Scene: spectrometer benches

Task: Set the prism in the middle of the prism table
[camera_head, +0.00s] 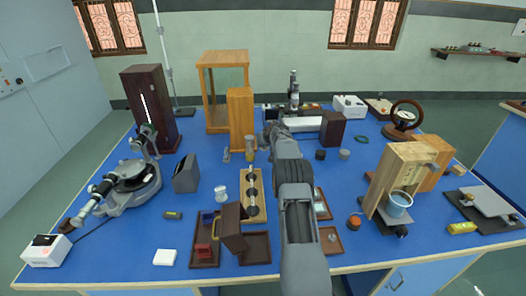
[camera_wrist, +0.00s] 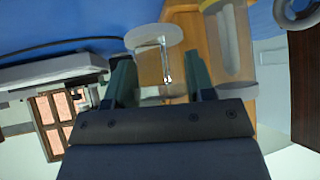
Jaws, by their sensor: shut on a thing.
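The spectrometer stands at the left of the blue bench, with its dark round prism table (camera_head: 130,173) in the middle and nothing clearly visible on top. My gripper (camera_wrist: 163,75) is over the back middle of the bench, far right of the spectrometer. In the head view my arm hides its fingertips. In the wrist view the two dark green fingers stand apart on a pale see-through thing that seems to be the prism (camera_wrist: 165,92); its outline is faint. A pale disc with a thin metal stem (camera_wrist: 153,37) shows beyond the fingers, and I cannot tell what it is.
A dark lamp housing (camera_head: 148,105) and a grey wedge-shaped box (camera_head: 186,174) stand near the spectrometer. A wooden block (camera_head: 241,120) and a corked jar (camera_head: 250,150) are close left of my gripper. An open brown case (camera_head: 233,228) lies in front. Bare bench shows around the white cup (camera_head: 220,194).

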